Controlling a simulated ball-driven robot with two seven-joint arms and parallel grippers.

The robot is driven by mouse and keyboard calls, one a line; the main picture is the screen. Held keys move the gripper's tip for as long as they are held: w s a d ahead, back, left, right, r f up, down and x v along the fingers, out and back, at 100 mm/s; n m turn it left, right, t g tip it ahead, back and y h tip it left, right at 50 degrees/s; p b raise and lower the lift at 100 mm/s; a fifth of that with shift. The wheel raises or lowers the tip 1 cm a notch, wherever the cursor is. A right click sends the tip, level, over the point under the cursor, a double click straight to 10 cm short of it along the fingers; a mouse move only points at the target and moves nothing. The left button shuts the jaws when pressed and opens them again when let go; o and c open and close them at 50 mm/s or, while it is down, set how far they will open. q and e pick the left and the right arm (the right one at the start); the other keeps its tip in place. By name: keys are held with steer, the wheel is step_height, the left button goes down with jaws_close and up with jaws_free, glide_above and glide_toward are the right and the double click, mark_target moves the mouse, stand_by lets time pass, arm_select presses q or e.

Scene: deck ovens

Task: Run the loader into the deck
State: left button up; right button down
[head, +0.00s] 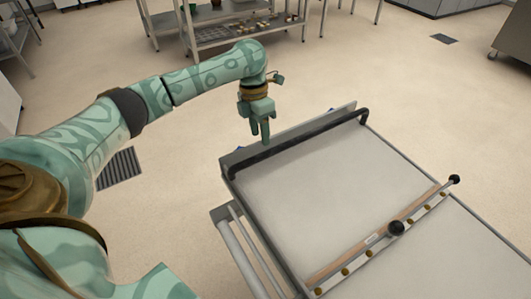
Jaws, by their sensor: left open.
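The loader (320,195) is a long pale bed with a metal frame, running from the middle of the head view to the lower right. A dark handle bar (300,142) spans its far end. A crossbar (375,240) with black knobs and brass-coloured studs lies across the bed. My left gripper (261,138) points down by the left part of the handle bar. It is open, with nothing seen between its fingers; I cannot tell how near the bar it is. My right gripper is out of view. No oven deck opening shows.
Metal rails (243,255) run along the loader's left side. A floor drain grate (119,168) lies at left. A steel rack (222,38) with small items stands at the back. Pale floor (420,95) is clear beyond the loader.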

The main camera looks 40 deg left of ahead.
mark_target(262, 153)
arm_select(q)
steer(key=f, duration=0.1)
steer(key=f+b, duration=0.1)
steer(key=f, duration=0.1)
steer(key=d+f, duration=0.1)
steer(key=f, duration=0.1)
steer(key=shift+s+f+b, duration=0.2)
steer(key=shift+f+b, duration=0.05)
steer(key=shift+b, duration=0.1)
steer(key=shift+s+f, duration=0.1)
steer(key=shift+f, duration=0.35)
jaws_close()
steer(key=shift+d, duration=0.15)
